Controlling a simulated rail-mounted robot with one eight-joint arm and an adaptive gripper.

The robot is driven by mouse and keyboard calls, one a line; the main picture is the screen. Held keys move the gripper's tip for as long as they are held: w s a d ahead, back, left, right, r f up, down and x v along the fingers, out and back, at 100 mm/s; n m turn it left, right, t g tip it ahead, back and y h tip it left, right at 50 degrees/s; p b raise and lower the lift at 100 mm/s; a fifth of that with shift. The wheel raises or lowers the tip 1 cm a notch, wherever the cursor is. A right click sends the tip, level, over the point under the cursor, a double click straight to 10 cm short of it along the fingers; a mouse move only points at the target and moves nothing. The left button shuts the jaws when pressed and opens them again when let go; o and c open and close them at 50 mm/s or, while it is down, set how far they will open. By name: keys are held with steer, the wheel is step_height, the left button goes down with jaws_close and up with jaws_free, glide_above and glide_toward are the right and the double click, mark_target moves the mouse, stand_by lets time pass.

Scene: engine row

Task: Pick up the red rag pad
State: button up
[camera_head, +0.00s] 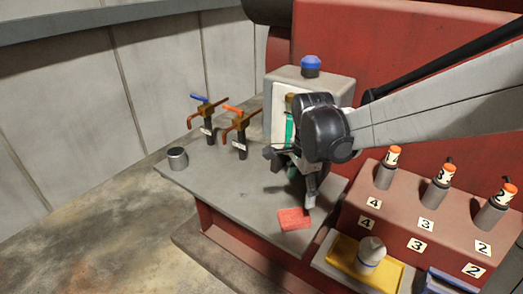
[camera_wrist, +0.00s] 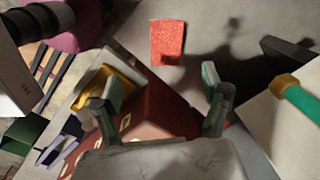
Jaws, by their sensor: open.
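The red rag pad (camera_head: 294,219) lies flat near the front edge of the grey bench top (camera_head: 235,193). In the wrist view the red rag pad (camera_wrist: 167,43) shows at the top middle, beyond the fingertips. My gripper (camera_head: 292,178) is above the bench, a little above and behind the pad in the head view. In the wrist view my gripper (camera_wrist: 165,98) has its two fingers wide apart with nothing between them. The pad is apart from both fingers.
Two valves with blue (camera_head: 198,97) and orange (camera_head: 233,109) handles and a metal cup (camera_head: 177,158) stand on the left. A grey box with a blue knob (camera_head: 310,64) stands behind. A yellow tray (camera_head: 345,252) and a red block with numbered cylinders (camera_head: 412,222) are on the right.

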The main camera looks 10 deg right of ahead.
mark_target(292, 217)
steer(key=f, duration=0.3)
steer(key=w+f+m, duration=0.1)
steer(key=f, duration=0.3)
steer(key=w+f+m, duration=0.1)
steer(key=f, duration=0.2)
steer(key=shift+f+g, duration=0.35)
steer(key=shift+g, duration=0.05)
steer(key=shift+w+a+f+b, duration=0.1)
steer(key=shift+f+b, duration=0.1)
steer(key=shift+f, duration=1.1)
steer(key=shift+w+a+f+b, duration=0.1)
steer(key=shift+f+b, duration=0.1)
steer(key=shift+f, duration=1.05)
steer(key=c, duration=1.4)
steer(key=shift+o, duration=0.2)
steer(key=shift+r, duration=0.2)
